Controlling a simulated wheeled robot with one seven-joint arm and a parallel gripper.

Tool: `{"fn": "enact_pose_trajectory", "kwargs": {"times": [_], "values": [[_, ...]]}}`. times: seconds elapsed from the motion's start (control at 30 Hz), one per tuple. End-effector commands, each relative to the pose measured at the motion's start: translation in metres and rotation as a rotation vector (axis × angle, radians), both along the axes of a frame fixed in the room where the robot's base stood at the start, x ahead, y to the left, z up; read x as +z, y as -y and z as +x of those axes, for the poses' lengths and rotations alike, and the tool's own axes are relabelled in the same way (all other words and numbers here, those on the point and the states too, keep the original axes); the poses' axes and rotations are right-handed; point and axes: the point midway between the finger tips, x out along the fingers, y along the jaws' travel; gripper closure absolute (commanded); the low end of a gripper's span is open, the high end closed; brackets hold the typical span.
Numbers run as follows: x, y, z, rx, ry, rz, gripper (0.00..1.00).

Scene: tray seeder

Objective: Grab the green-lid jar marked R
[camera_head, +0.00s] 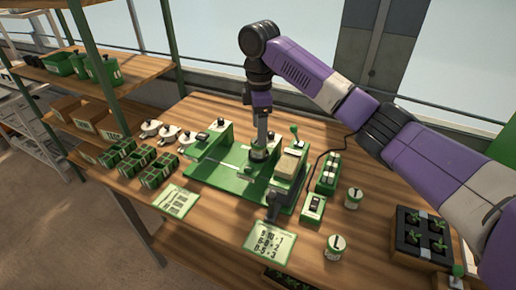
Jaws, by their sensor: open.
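A white jar (353,198) with a dark mark stands on the table right of the seeder. A second white jar (335,247) with a dark mark stands nearer the front edge. Both show some green, but their marks are too small to read, so I cannot tell which is R.
Green cell trays (122,158) and several white scoop-like pieces stand left of the seeder. A black seedling tray (421,236) is at the right. A number card (269,243) and a small switch box (313,208) lie in front. Shelves (95,75) stand at the left.

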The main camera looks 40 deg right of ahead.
Motion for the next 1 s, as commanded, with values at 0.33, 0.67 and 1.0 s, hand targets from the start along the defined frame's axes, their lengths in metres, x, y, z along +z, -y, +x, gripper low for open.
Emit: {"fn": "enact_pose_trajectory", "kwargs": {"times": [0.33, 0.67, 1.0], "values": [[-0.043, -0.001, -0.001, -0.001, 0.0, 0.0, 0.31], [-0.056, -0.001, -0.001, 0.0, 0.002, 0.0, 0.31], [-0.055, -0.001, -0.001, 0.0, 0.002, 0.0, 0.88]]}}
